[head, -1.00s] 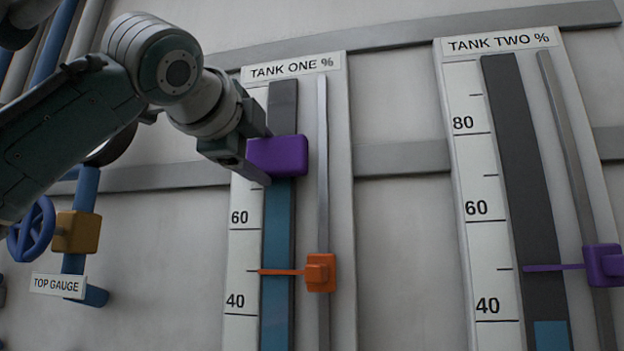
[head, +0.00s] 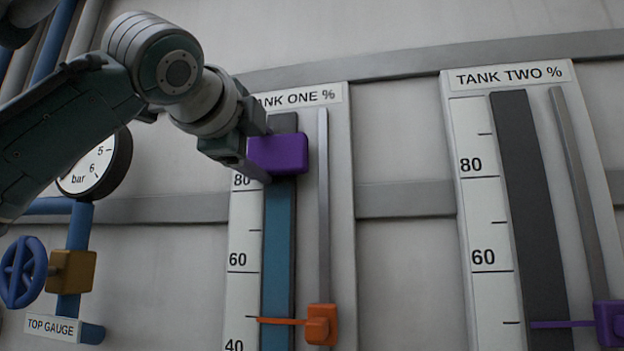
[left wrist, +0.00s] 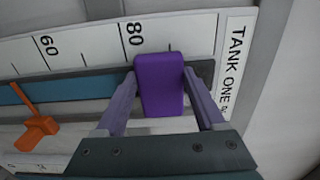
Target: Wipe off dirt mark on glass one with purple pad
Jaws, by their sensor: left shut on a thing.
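The purple pad (head: 279,154) is held in my left gripper (head: 256,152), which is shut on it. The pad lies over the upper part of glass one (head: 278,235), just above the 80 mark. Glass one is a tall strip, blue below the pad and dark grey above it. In the left wrist view the pad (left wrist: 160,84) sits between the two fingers and covers part of the strip (left wrist: 95,89). Whether it touches the glass cannot be told. No dirt mark shows on the visible part of the glass. My right gripper is not in view.
An orange pointer (head: 321,324) sits on a rail right of glass one. The tank two board (head: 483,235), with its purple pointer (head: 608,323), stands to the right. At left are a round gauge (head: 97,167), a blue valve wheel (head: 22,272) and pipes.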

